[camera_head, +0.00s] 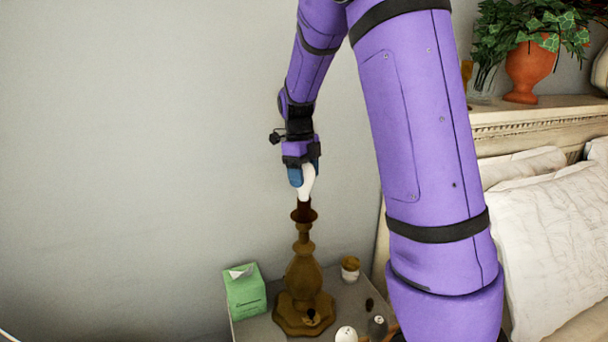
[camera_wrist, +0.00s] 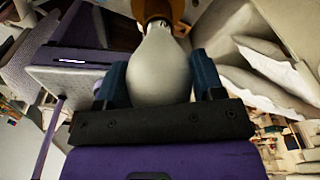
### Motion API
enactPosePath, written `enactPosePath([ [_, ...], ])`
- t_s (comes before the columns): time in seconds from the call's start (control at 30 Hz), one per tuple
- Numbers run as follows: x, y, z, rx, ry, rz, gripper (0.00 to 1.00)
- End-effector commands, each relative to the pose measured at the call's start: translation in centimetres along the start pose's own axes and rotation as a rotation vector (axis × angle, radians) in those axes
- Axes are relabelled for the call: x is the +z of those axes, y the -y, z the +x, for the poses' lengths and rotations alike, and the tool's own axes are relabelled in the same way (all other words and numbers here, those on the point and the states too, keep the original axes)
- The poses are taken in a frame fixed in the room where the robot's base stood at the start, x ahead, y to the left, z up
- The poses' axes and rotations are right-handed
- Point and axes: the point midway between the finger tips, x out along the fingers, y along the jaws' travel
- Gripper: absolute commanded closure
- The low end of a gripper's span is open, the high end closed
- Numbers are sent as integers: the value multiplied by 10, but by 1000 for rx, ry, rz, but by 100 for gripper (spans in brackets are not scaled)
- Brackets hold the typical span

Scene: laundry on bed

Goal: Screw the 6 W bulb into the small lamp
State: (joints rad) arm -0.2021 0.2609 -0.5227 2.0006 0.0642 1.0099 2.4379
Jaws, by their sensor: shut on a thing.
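A white bulb (camera_head: 307,182) is between the blue fingers of my gripper (camera_head: 303,176), directly above the small lamp. The bulb also fills the middle of the wrist view (camera_wrist: 158,70), with a blue finger on each side, and my gripper (camera_wrist: 160,85) is shut on it. The lamp (camera_head: 304,275) is brown, with a turned body and a wide base, and stands upright on the bedside table. The bulb's lower end meets the dark socket (camera_head: 304,208) at the lamp's top. I cannot tell how deep it sits in the socket. No wattage marking is legible.
The bedside table (camera_head: 350,298) holds a green tissue box (camera_head: 245,291) left of the lamp and a small pot (camera_head: 350,268) to its right. Small round items (camera_head: 346,334) lie at the front. A bed with white pillows (camera_head: 550,220) is at right. The wall behind is bare.

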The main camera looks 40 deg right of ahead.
Motion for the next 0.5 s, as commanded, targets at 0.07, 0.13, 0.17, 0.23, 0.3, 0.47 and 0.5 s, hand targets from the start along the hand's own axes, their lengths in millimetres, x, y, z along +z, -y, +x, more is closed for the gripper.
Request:
enactPosePath([
  [0.07,0,0,0,0,0,0,62],
  [0.13,0,0,0,0,0,-1,62],
  [0.17,0,0,0,0,0,-1,62],
  [0.23,0,0,0,2,0,15,62],
  [0.3,0,0,0,9,0,71,62],
  [0.47,0,0,0,29,0,237,62],
  [0.5,0,0,0,32,0,265,62],
])
